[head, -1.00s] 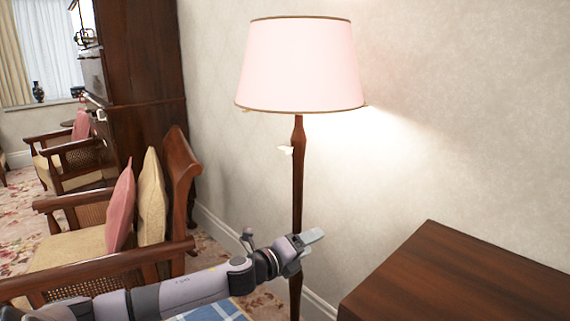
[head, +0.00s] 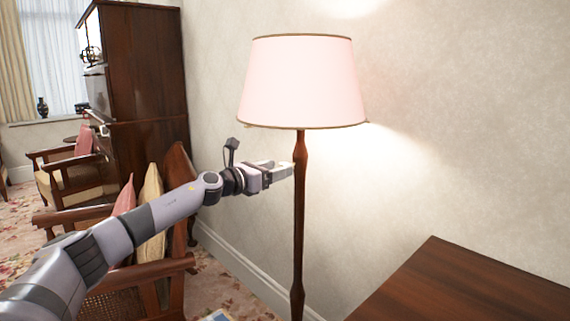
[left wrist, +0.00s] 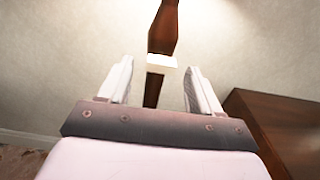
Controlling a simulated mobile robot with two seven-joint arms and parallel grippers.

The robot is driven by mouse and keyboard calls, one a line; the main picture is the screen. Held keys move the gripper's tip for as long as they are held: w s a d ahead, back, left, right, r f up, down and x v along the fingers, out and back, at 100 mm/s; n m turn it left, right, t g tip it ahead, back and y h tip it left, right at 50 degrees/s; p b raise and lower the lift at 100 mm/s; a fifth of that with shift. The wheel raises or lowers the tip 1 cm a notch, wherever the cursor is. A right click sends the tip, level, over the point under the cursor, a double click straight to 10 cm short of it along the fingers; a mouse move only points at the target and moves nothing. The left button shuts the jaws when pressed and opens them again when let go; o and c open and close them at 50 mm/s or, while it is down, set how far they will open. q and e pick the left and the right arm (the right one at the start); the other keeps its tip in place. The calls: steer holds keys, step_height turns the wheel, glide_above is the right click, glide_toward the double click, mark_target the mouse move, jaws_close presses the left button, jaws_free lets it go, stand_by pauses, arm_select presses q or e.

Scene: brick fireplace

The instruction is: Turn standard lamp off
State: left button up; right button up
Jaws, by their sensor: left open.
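The standard lamp has a pale pink shade (head: 303,82) that glows, with lit wall around it. Its dark wooden pole (head: 299,225) stands upright below. My left gripper (head: 285,170) reaches in from the left, level with the upper pole and close to it. In the left wrist view the left gripper (left wrist: 158,85) is open, with one finger on each side. A small white switch (left wrist: 161,62) on the pole (left wrist: 163,28) shows between and just beyond the fingertips. In the head view the switch is hidden behind the gripper. I cannot tell whether a finger touches it. My right gripper is out of view.
A dark wooden table (head: 465,290) stands at the lower right. A wooden armchair with pink and cream cushions (head: 152,205) is at the left, below my arm. A tall dark cabinet (head: 145,90) stands behind it. The wall is close behind the lamp.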

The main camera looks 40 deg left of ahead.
mark_target(285, 164)
arm_select(q)
steer(key=shift+w+d, duration=0.15)
steer(key=shift+w, duration=0.8)
steer(key=shift+w+d, duration=0.1)
steer(key=shift+w, duration=0.8)
steer(key=c, duration=1)
steer(key=shift+c, duration=0.2)
